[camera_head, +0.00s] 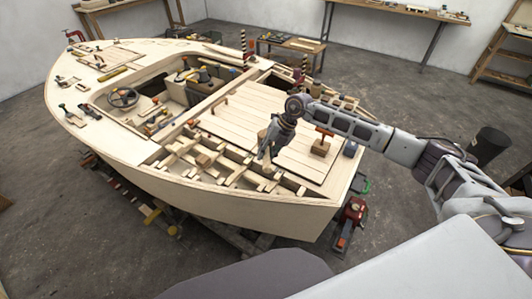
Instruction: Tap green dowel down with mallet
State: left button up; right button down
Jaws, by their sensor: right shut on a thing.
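My right gripper (267,154) points down over the front right part of the plywood hull (235,208), at the edge between the wooden lattice and the planked deck. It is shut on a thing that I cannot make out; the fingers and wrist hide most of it. A T-shaped reddish-brown tool (323,131), possibly the mallet, stands upright at a wooden block (320,149) on the deck, right of the gripper and apart from it. I cannot make out a green dowel. My left gripper is not in view.
The open lattice (212,158) has several compartments at the hull's near end. The planked deck (262,110) is mostly clear. A blue-grey cylinder (350,148) stands near its right edge. A red tool (350,217) is on the floor beside the hull. Benches stand behind.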

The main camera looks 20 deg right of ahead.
jog(key=shift+w, duration=0.1)
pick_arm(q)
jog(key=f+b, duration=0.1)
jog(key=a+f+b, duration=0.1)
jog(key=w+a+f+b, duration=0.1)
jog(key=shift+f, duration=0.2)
pick_arm(e)
notch_tip(320, 180, down, 5)
jog(key=shift+f, duration=0.15)
dwell(0.8)
pick_arm(q)
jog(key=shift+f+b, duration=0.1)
jog(key=shift+b, duration=0.2)
pick_arm(e)
jog(key=shift+f, duration=0.15)
